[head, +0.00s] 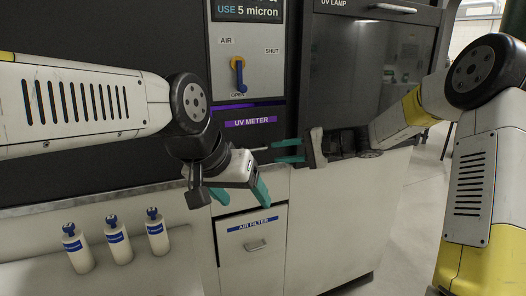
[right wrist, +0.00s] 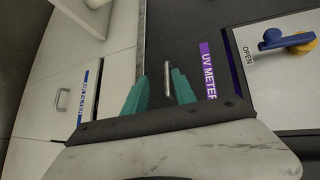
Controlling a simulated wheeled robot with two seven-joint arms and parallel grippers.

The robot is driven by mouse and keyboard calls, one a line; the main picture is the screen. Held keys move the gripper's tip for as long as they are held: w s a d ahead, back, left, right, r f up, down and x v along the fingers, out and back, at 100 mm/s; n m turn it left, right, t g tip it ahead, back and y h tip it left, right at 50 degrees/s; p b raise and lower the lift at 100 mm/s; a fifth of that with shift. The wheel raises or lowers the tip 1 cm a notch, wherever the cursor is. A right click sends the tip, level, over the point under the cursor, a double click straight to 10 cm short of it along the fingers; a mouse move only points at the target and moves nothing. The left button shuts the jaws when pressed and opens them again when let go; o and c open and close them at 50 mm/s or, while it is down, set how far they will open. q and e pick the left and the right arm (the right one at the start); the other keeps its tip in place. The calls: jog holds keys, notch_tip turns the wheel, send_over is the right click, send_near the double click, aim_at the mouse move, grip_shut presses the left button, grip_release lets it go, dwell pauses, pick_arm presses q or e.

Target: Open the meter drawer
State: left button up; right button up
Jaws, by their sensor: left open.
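The meter drawer has a dark front with a purple "UV METER" label (head: 249,122) below the valve panel. Its metal bar handle (right wrist: 167,78) shows in the right wrist view. My right gripper (head: 289,151) comes from the right with its two teal fingers apart and pointing at the drawer front. In the right wrist view, the handle lies between the fingertips (right wrist: 160,90), nearer the right-hand finger; contact cannot be told. The drawer looks shut or nearly so. My left gripper (head: 242,196) is open and empty, lower and to the left, in front of the counter edge.
A blue valve lever (head: 238,70) is above the meter drawer. An "AIR FILTER" drawer (head: 253,245) is below. Several white bottles (head: 118,246) stand at the lower left. A dark UV lamp cabinet (head: 375,75) stands behind on the right. Open floor (head: 410,215) lies right of the counter.

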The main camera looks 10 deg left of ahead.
aim_at(257, 150)
jog(key=shift+m+t+y, duration=0.4)
jog(key=shift+m+y, duration=0.2)
jog(key=shift+y, duration=0.1)
jog(key=w+a, duration=0.1)
jog(key=a, duration=0.2)
jog(key=w+a+f, duration=0.1)
jog(key=w+a, duration=0.1)
jog(key=a, duration=0.1)
jog(key=w+a+f, duration=0.1)
jog(key=a, duration=0.1)
jog(key=shift+w+a, duration=0.3)
jog(key=shift+a, duration=0.1)
grip_shut()
dwell(0.4)
